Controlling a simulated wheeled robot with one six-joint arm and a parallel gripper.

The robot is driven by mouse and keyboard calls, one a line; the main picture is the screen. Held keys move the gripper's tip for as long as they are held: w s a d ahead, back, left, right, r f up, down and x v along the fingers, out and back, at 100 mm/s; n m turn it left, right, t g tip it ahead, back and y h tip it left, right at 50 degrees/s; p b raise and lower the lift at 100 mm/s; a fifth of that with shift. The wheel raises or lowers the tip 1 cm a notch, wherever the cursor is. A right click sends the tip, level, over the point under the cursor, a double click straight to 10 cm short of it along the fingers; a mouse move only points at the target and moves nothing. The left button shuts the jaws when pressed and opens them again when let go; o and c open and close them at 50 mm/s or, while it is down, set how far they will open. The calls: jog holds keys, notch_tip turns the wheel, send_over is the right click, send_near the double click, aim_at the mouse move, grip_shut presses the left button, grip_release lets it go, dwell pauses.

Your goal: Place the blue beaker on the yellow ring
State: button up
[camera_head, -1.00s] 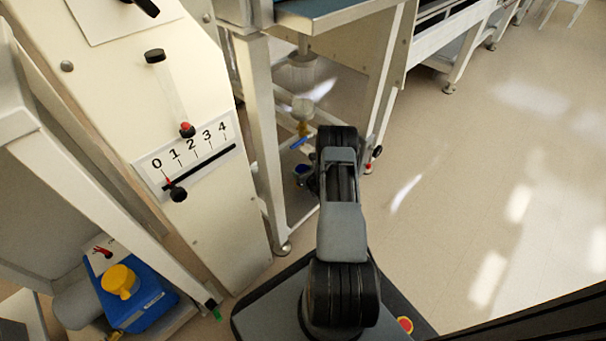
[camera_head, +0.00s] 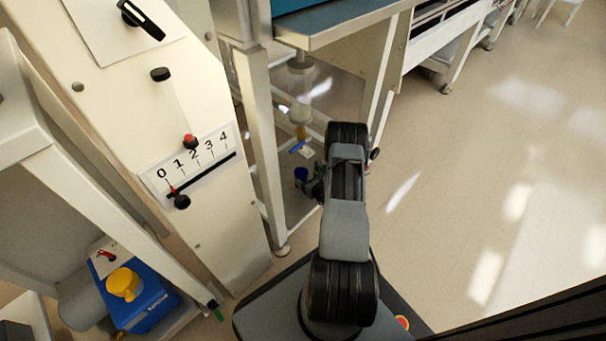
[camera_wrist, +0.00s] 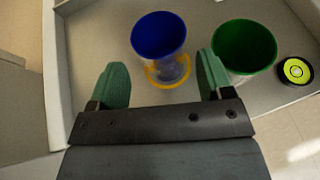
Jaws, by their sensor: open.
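The blue beaker (camera_wrist: 158,36) is upright in the wrist view, with a blue rim and a clear lower body. The yellow ring (camera_wrist: 154,79) lies on the pale shelf and shows around the beaker's lower end. The beaker appears to stand on it, though the far side of the ring is hidden. My gripper (camera_wrist: 162,64) is open, its two green fingertips to the left and right, apart from the beaker and on the near side of it. In the head view the blue beaker (camera_head: 300,174) is small, just left of my gripper (camera_head: 313,184).
A green beaker (camera_wrist: 244,46) stands close to my right fingertip. A round black and yellow-green disc (camera_wrist: 295,70) lies farther right. A raised shelf edge (camera_wrist: 58,80) runs along the left.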

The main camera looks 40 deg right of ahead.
jog(key=p+v, duration=0.1)
jog(key=v, duration=0.5)
jog(key=shift+s+p, duration=0.2)
jog(key=shift+p, duration=0.2)
